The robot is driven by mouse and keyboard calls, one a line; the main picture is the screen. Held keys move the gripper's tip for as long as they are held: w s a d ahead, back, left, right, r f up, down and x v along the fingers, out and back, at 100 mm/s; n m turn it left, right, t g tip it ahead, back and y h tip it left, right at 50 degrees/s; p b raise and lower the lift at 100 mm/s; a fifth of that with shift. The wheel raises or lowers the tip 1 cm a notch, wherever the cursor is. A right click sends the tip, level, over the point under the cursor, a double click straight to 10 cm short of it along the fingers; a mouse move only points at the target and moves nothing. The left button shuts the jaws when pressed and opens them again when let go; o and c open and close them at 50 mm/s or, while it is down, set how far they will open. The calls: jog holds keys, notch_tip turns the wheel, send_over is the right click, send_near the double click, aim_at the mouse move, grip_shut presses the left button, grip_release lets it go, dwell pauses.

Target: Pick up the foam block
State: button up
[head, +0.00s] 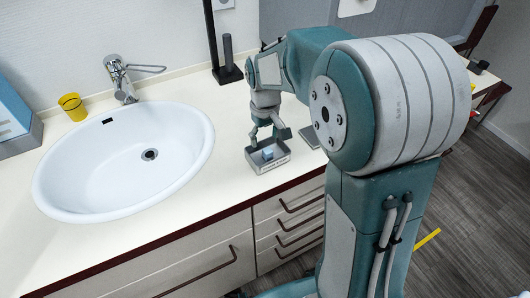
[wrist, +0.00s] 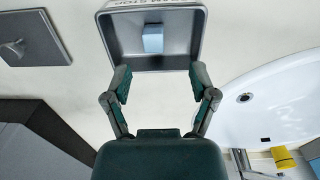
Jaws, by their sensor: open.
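The foam block is a small light blue block (head: 267,155) lying in a grey open-topped tray (head: 262,169) on the counter. In the wrist view the blue block (wrist: 153,39) shows inside the tray (wrist: 118,42), near its middle. My gripper (head: 267,138) hangs over the tray in the head view. In the wrist view my gripper (wrist: 160,84) has its two fingers spread wide apart, with nothing between them. The fingertips appear at the tray's near edge, with the block beyond them. I cannot tell the exact height of the fingers above the tray.
A white sink (head: 95,165) with a tap (head: 122,78) is left of the tray. A yellow cup (head: 73,107) and blue box (head: 14,115) stand farther left. A black stand (head: 226,74) rises behind. A flat grey plate (head: 310,135) lies right of the tray.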

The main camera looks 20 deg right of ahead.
aim_at(268, 150)
jog(key=shift+f, duration=0.55)
jog(key=shift+d+f, duration=0.15)
jog(key=shift+f, duration=0.1)
jog(key=f, duration=0.2)
jog(key=d+f, duration=0.1)
jog(key=f, duration=0.1)
jog(key=shift+w+f, duration=0.1)
jog(key=shift+f, duration=0.2)
jog(key=shift+a+f, duration=0.15)
jog(key=shift+a, duration=0.35)
jog(key=c, duration=0.7)
jog(key=shift+d, duration=0.2)
jog(key=shift+c, duration=1.1)
jog(key=shift+d, duration=0.1)
